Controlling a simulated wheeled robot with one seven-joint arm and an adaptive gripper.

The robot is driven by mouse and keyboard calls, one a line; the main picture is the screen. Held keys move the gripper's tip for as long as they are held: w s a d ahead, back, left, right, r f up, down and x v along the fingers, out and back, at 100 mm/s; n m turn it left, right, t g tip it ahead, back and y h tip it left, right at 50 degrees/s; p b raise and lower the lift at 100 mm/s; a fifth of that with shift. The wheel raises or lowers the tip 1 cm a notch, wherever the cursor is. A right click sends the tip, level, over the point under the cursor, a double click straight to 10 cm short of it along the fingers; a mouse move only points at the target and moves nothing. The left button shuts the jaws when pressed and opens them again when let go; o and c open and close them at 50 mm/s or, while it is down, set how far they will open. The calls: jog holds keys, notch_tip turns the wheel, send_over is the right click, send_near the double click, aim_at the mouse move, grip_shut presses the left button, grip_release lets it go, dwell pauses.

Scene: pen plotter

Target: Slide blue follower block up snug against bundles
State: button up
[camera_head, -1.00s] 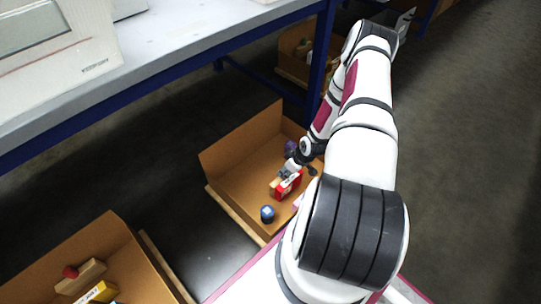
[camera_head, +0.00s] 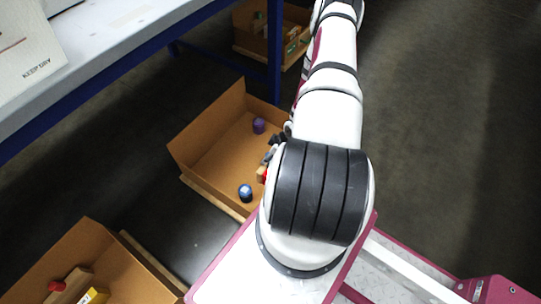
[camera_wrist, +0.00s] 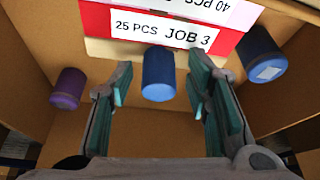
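My gripper (camera_wrist: 158,95) is open, its green-padded fingers on either side of a blue cylinder (camera_wrist: 158,72) with visible gaps on both sides. That cylinder stands against or just in front of a red box (camera_wrist: 97,20) labelled "25 PCS JOB 3"; contact cannot be told. No block-shaped blue follower is clearly visible. A second blue cylinder with a pale label (camera_wrist: 255,45) is at the right in the wrist view. In the head view, my gripper (camera_head: 270,152) is inside a cardboard box (camera_head: 205,135), mostly hidden by my arm, which also hides most of the red box.
A purple cylinder (camera_wrist: 68,88) is at the left in the wrist view and toward the back in the head view (camera_head: 258,126). Cardboard walls surround the work. Another open carton (camera_head: 135,262) is at lower left; a blue-framed table (camera_head: 120,50) stands behind.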

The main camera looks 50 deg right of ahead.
jog(key=v, duration=1.2)
dwell(0.3)
